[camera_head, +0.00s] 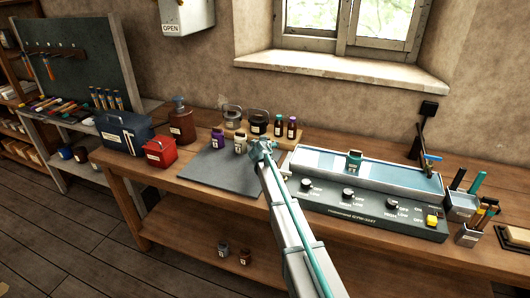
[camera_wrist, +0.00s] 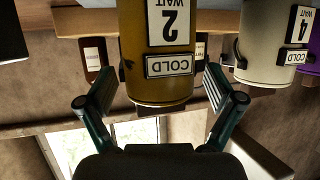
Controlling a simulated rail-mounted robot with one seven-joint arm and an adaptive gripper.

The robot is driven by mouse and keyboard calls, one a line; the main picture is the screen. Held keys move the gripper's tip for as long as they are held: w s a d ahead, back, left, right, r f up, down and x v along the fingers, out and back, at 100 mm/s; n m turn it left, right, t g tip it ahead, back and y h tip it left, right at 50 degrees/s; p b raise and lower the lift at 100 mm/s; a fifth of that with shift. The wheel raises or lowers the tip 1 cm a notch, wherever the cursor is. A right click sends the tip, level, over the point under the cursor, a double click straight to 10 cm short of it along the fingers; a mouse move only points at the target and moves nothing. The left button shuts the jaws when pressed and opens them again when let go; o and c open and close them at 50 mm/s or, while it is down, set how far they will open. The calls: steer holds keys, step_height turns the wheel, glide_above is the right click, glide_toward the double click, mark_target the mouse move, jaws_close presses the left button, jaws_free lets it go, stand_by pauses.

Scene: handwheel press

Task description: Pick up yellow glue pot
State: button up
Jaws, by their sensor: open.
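In the wrist view, which is upside down, the yellow glue pot (camera_wrist: 128,60) fills the upper middle. It carries white labels reading "2 WAIT" and "COLD". My gripper (camera_wrist: 160,92) is open, with one green-grey finger on each side of the pot and a visible gap at each side. How deep the pot sits between the fingers I cannot tell. In the head view my gripper (camera_head: 263,149) is over the right part of the dark mat (camera_head: 203,172) and hides the yellow pot.
A white pot (camera_head: 240,145) labelled "4 WAIT" stands close beside the yellow one, also in the wrist view (camera_wrist: 262,62). A purple pot (camera_head: 218,139) is farther left. Dark cans and bottles (camera_head: 279,127) stand behind. A control station (camera_head: 365,200) lies right. The mat's front is clear.

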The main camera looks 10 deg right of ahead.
jaws_close()
stand_by(0.3)
steer(key=shift+r, duration=0.1)
